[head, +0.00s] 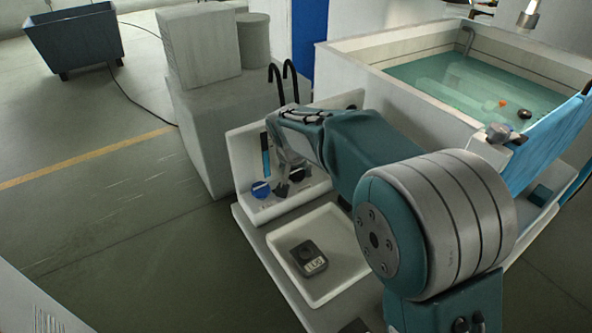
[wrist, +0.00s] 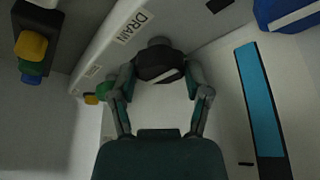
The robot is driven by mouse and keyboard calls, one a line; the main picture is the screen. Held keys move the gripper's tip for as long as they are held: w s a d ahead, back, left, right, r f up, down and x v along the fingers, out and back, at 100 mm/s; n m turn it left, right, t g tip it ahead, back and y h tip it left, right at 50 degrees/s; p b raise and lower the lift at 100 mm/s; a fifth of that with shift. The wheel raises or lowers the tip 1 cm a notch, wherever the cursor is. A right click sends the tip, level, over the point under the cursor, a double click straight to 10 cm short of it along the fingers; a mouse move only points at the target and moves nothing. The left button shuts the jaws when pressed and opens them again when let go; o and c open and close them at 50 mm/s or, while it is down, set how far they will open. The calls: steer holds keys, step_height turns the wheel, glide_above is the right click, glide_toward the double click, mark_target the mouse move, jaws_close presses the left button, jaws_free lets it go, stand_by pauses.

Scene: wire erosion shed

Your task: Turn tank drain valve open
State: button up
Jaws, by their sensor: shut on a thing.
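The drain valve is a black round knob (wrist: 160,62) with a white mark, beside a white label reading DRAIN (wrist: 133,27) in the wrist view. The white mark lies at a slant across the knob. My gripper (wrist: 161,76) is shut on this knob, one finger on each side of it. In the head view my gripper (head: 289,175) is at the white panel (head: 240,153) behind the tray. There the knob is mostly hidden by my fingers.
A blue knob (head: 261,189) is just left of my gripper, below a blue vertical strip (head: 265,155). A white tray (head: 334,292) with a small dark device (head: 309,258) lies in front. The water tank (head: 410,92) stands behind right. Yellow and green fittings (wrist: 31,46) show in the wrist view.

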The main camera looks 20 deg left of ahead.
steer(key=shift+n, duration=0.3)
steer(key=n, duration=0.2)
steer(key=n+y, duration=0.1)
steer(key=shift+d+n+g+y, duration=0.1)
steer(key=shift+n+g+y, duration=0.2)
steer(key=shift+n+g, duration=0.1)
steer(key=n+g+y, duration=0.1)
steer(key=n, duration=0.3)
steer(key=shift+w+d+n, duration=0.1)
steer(key=shift+n, duration=0.2)
steer(key=n, duration=0.2)
steer(key=n+g+y, duration=0.1)
steer(key=n, duration=0.1)
steer(key=shift+w+f+g, duration=0.1)
steer(key=shift+g, duration=0.2)
steer(key=n, duration=0.2)
steer(key=n+g, duration=0.1)
steer(key=n, duration=0.1)
steer(key=shift+w+n+g, duration=0.1)
steer(key=shift+n+g, duration=0.2)
steer(key=shift+d, duration=0.1)
steer(key=o, duration=1.1)
steer(key=shift+w, duration=0.1)
steer(key=shift+o, duration=0.2)
